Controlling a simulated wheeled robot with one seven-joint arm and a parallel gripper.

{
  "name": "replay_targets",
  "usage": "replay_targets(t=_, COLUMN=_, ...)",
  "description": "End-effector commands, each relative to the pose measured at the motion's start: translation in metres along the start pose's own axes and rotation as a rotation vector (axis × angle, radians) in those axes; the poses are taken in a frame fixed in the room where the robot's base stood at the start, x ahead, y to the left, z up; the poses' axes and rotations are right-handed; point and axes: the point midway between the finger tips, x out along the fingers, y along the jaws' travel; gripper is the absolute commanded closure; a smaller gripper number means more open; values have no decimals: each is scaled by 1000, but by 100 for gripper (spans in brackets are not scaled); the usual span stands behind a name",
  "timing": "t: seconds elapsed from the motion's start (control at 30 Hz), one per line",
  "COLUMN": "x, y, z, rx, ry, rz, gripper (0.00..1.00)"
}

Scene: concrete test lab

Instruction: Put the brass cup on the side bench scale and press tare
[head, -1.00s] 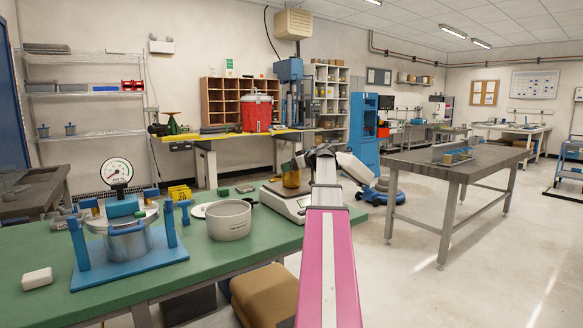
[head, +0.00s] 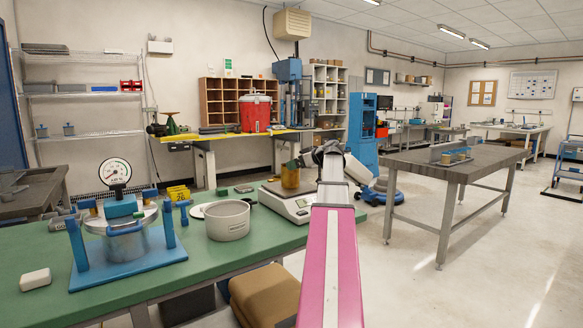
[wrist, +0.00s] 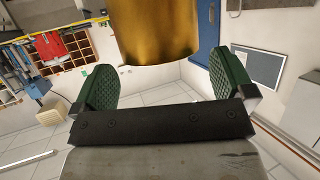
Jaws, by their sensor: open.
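The brass cup (head: 290,178) stands upright on the pan of the white side bench scale (head: 297,207), at the right end of the green bench. My gripper (head: 300,162) is at the cup's upper part, reaching in from the right, and partly hides it. In the wrist view the brass cup (wrist: 158,30) shows large at the top, between the two green finger pads of my gripper (wrist: 163,72). The fingers are spread, with a visible gap on each side of the cup. The scale's front panel faces me; its buttons are too small to tell apart.
A grey pot (head: 228,220) stands left of the scale, with a blue-framed pressure vessel (head: 125,240) and gauge farther left. A white block (head: 35,279) lies at the bench's front left. A grey metal table (head: 455,165) stands right, with open floor before it.

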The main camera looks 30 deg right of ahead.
Motion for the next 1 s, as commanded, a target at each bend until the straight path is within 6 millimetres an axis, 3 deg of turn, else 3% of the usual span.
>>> replay_targets(t=0.2, x=-46, y=0, z=0, rx=0, ry=1, rz=3, gripper=0)
replay_targets(t=0.4, x=-71, y=0, z=0, rx=0, ry=1, rz=2, gripper=0)
replay_targets(t=1.0, x=-78, y=0, z=0, rx=0, ry=0, rz=0, gripper=0)
